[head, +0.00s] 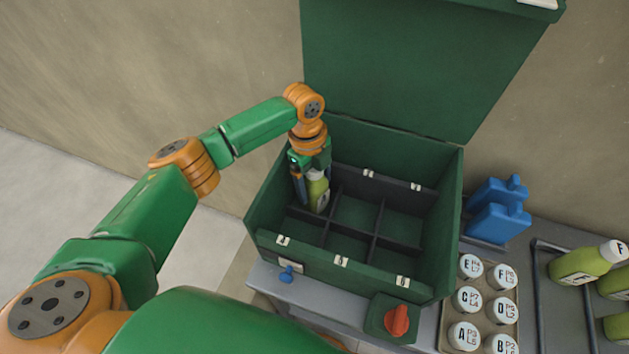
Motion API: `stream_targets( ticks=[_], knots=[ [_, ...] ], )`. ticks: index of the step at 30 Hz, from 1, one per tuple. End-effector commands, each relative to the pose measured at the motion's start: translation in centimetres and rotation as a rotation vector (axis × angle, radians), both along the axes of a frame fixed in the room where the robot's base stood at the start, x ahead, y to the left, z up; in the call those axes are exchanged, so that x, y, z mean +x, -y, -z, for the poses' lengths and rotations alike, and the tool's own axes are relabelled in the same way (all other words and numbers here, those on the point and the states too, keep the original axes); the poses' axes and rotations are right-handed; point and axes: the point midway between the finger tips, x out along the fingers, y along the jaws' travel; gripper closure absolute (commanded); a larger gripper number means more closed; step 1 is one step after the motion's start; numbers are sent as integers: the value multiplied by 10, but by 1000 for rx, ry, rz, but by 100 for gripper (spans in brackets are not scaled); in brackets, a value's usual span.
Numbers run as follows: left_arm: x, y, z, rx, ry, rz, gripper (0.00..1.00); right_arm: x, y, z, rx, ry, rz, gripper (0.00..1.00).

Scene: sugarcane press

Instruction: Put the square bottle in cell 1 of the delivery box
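The delivery box (360,279) is a dark green case with its lid up and dividers making a grid of cells. A bottle (319,196) with light green contents and a pale cap is upright, or nearly so, in the back left cell. My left gripper (311,180) reaches down into that cell at the bottle's top. One finger shows just left of the bottle; the other is mostly hidden, so its grip is unclear. Whether the bottle touches the cell floor is hidden. The cell labels are too small to read. My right gripper is not in view.
A red knob (397,320) and a blue knob (287,273) are at the box's front. A tray (441,331) of white-capped, lettered bottles stands to the right. Blue jugs (498,222) are behind it. Green bottles (582,265) lie on a rack at far right. The other cells look empty.

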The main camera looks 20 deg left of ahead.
Motion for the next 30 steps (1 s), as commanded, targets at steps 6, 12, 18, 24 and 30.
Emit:
stream_targets(
  ticks=[6, 12, 18, 24, 30],
  knots=[
    [2, -2, -18, -1, 5, -2, 19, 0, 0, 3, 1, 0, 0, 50],
    [5, -7, -74, -2, 5, -1, 19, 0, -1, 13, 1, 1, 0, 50],
    [6, -12, -114, -1, 2, 0, 19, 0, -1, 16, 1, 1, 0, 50],
    [6, -13, -122, -1, -2, 0, 19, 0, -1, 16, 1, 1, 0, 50],
    [6, -13, -121, 0, -1, 0, 19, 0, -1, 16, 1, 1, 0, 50]
  ],
)
